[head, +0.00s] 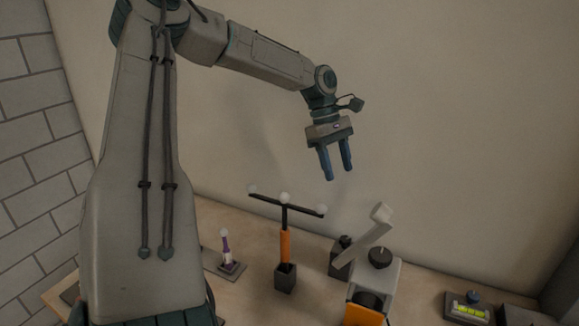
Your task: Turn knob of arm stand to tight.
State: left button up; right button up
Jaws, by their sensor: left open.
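A pale stand with a tilted light arm (368,237) stands on the table at the lower right of centre, and it looks like the arm stand. A dark round knob (380,257) sits on top of its pale body (390,276). Whether the knob is tight or loose cannot be told. My left gripper (337,174) hangs in the air above and to the left of the stand, fingers pointing down. Its two blue fingers are apart with nothing between them. It is clear of the knob. My right gripper is not in view.
An orange post with a dark crossbar and white balls (286,245) stands in a dark block left of the stand. A small purple-and-white piece (226,252) stands on a plate further left. A green level (467,309) lies at right. A pale wall rises behind.

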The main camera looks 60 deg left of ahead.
aim_at(345, 241)
jog(key=k+l, duration=0.6)
jog(key=k, duration=0.65)
